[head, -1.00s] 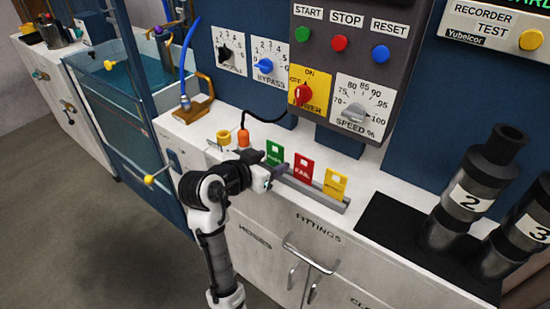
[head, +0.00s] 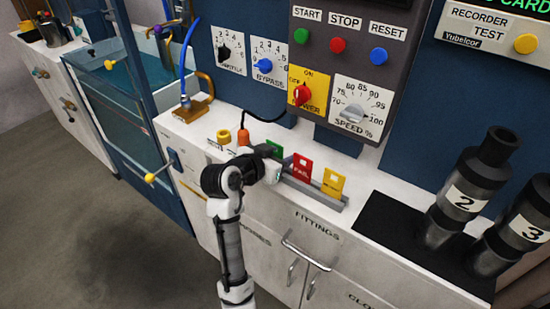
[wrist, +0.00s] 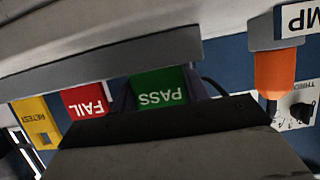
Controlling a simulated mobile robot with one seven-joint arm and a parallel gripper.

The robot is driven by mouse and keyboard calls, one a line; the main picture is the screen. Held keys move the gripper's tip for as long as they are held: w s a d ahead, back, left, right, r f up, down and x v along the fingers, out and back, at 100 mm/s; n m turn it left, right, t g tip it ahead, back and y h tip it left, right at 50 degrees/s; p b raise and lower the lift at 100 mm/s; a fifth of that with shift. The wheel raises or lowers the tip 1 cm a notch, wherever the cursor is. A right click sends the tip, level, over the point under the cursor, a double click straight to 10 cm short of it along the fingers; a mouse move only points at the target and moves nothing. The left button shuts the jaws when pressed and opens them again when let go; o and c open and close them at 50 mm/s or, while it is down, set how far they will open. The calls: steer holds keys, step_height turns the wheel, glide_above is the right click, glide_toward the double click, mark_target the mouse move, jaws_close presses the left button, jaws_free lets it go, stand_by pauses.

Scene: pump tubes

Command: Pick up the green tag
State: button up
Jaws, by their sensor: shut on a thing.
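The green tag (head: 274,148) stands at the left end of the grey rack (head: 315,194) on the counter, partly hidden by my arm in the head view. In the wrist view the green tag (wrist: 160,90) reads PASS upside down and sits between my gripper's fingers. My gripper (head: 284,161) is shut on the green tag. Its lower edge is hidden behind the near finger in the wrist view, so I cannot tell whether it still touches the rack. The red FAIL tag (head: 302,168) and the yellow tag (head: 333,183) stand to the right in the rack.
An orange plug (head: 243,137) with a black cable and a yellow ring (head: 223,136) are left of the rack. The control panel (head: 340,65) rises behind. Black cylinders (head: 463,195) stand on a dark mat at right. Cabinet handles (head: 308,255) stick out below.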

steer(key=shift+r, duration=0.1)
step_height(320, 180, up, 20)
steer(key=shift+b, duration=0.3)
stand_by(0.3)
stand_by(0.6)
